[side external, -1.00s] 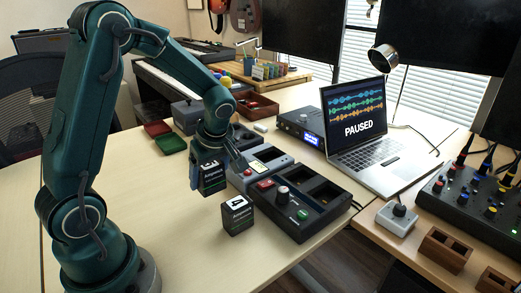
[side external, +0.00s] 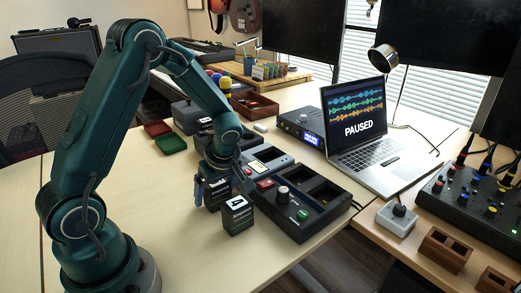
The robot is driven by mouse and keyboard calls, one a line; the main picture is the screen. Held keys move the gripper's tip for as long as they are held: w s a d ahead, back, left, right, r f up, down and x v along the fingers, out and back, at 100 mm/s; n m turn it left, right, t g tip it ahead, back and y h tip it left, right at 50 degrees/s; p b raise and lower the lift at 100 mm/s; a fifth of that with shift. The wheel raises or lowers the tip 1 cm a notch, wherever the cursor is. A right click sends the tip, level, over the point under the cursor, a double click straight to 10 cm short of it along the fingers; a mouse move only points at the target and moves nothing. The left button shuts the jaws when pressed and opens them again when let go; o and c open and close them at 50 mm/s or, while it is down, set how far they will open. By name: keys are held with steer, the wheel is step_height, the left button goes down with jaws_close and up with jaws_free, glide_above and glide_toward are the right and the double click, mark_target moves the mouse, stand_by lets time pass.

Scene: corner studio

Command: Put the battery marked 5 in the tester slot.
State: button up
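A black battery (side external: 215,197) is between the fingers of my gripper (side external: 214,190), which looks shut on it; its number is hidden by the fingers. It is at or just above the table, close to the left of another black battery with a white label reading 4 (side external: 237,216), which stands upright on the table. To the right is a dark device (side external: 281,223) with a knob, a green button and open slots. A grey unit (side external: 283,163) with a small display sits behind it. I cannot tell for sure which unit is the tester. No legible 5 shows.
Another dark battery-like block (side external: 205,123) shows partly behind my arm. Red and green trays (side external: 171,144) lie at the back left. A laptop (side external: 367,159) stands right of the devices. The table's left front is clear.

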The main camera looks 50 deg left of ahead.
mark_target(218, 183)
steer(key=shift+v, duration=2.6)
